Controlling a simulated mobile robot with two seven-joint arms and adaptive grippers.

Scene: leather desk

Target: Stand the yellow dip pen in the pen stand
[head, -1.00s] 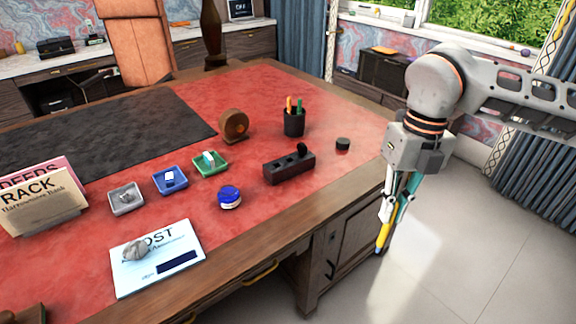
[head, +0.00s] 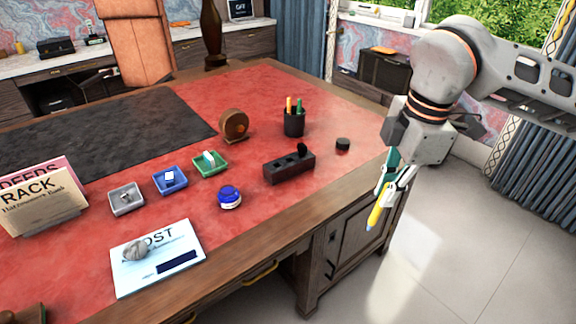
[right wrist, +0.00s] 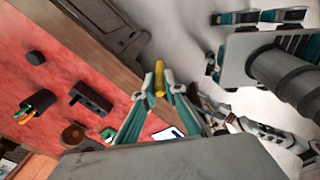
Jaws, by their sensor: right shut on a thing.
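The yellow dip pen (head: 376,218) is held in my right gripper (head: 386,195), off the desk's right edge and above the floor, tilted with its lower end toward the left. In the right wrist view the pen (right wrist: 160,78) shows between the fingertips (right wrist: 160,92), which are shut on it. The pen stand (head: 289,167) is a dark block with holes on the red desk top, left of the gripper and apart from it; it also shows in the right wrist view (right wrist: 91,98).
A black cup (head: 294,123) with orange and green pens stands behind the stand. A small black round piece (head: 342,144) lies to its right. A blue ink jar (head: 229,197) and several small trays (head: 126,199) are to its left. The desk edge (head: 330,188) lies between stand and gripper.

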